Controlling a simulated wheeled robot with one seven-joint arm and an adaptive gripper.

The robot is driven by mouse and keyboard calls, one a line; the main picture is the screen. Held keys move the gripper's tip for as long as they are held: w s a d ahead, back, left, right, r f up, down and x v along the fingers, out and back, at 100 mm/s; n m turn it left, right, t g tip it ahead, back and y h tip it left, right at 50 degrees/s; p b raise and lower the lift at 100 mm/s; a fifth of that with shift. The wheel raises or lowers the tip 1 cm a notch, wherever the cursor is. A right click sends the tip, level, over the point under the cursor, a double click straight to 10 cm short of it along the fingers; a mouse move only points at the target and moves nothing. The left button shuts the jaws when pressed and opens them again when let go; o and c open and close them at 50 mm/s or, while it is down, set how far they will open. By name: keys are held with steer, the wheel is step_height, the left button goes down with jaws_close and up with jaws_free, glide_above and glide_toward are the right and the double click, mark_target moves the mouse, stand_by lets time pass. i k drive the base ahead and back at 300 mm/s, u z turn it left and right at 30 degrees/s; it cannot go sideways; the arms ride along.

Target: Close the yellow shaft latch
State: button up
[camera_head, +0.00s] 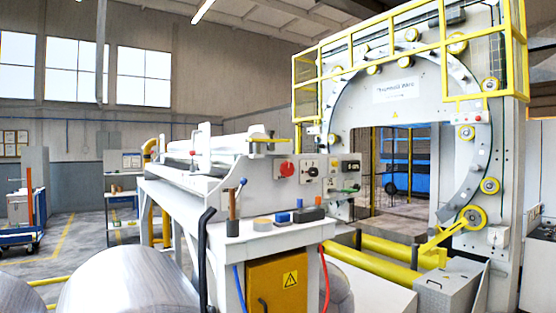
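I cannot tell for sure which part is the yellow shaft latch. A yellow arm (444,237) slants up to a yellow roller wheel (473,217) at the lower right of the large wrapping ring (344,97). A thin yellow bar (266,140) also sits on top of the white machine bench, left of the ring. Whether either part is open or closed does not show clearly. My gripper is not in view.
The white bench has a control panel (318,167) with a red knob. Tools and small blocks lie on its lower table (285,228). A yellow cabinet (277,284) stands below. Silver coils (128,283) fill the lower left. Yellow rollers (375,262) lie before the ring.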

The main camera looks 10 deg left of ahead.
mark_target(271, 133)
steer(key=z, duration=0.05)
steer(key=k, duration=0.2)
steer(key=u, duration=0.85)
steer(key=i, duration=0.65)
steer(key=z, duration=0.25)
